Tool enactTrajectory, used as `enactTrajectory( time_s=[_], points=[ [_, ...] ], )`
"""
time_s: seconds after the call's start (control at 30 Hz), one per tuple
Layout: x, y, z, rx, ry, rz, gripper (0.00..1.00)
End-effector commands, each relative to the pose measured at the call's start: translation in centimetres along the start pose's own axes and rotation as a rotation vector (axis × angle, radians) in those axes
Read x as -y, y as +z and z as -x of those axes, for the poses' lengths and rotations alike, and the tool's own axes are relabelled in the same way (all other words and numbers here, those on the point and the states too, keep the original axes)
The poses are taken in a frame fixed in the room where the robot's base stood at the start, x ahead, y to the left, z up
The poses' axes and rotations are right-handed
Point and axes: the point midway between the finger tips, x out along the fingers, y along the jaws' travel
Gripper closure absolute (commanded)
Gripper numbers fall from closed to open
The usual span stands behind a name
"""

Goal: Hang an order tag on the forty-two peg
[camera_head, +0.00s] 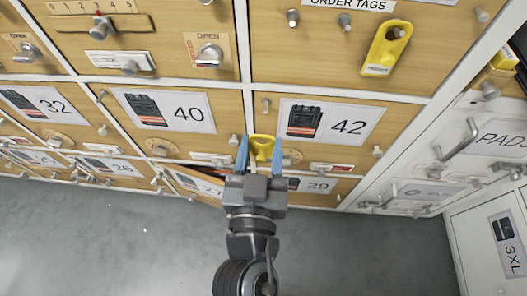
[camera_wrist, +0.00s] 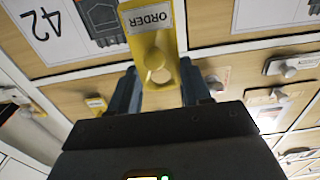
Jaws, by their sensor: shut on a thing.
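My gripper (camera_head: 262,152) is shut on a yellow order tag (camera_head: 263,141), in front of the lower left part of the door marked 42 (camera_head: 400,118). In the wrist view the tag (camera_wrist: 160,58) stands between the two fingers (camera_wrist: 160,90), its white ORDER label facing the camera and its hole nearer the gripper. Small metal pegs or knobs show on the 42 door, one at its upper left (camera_head: 266,103) and one at its lower right (camera_head: 377,151). I cannot tell which is the forty-two peg, or whether the tag touches the door.
Another yellow tag (camera_head: 386,48) hangs on the ORDER TAGS panel (camera_head: 271,45) above, beside bare pegs (camera_head: 345,21). Door 40 (camera_head: 190,112) is to the left. The door marked 27 (camera_head: 197,181) appears ajar below left. White lockers stand right. The grey floor (camera_head: 100,240) is clear.

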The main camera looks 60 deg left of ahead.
Motion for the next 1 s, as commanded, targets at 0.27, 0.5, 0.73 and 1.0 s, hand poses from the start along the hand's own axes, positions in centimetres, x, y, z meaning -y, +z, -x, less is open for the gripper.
enactTrajectory(
  time_s=[0.27, 0.5, 0.73, 1.0],
  points=[
    [0.0, 0.1, -1.5, 0.0, 0.0, 0.001, 0.8],
    [0.0, 0.2, -2.8, 0.0, 0.0, 0.0, 0.8],
    [0.0, 0.4, -4.1, 0.0, 0.0, 0.002, 0.8],
    [0.0, 0.5, -5.5, 0.0, 0.0, 0.0, 0.8]
  ],
)
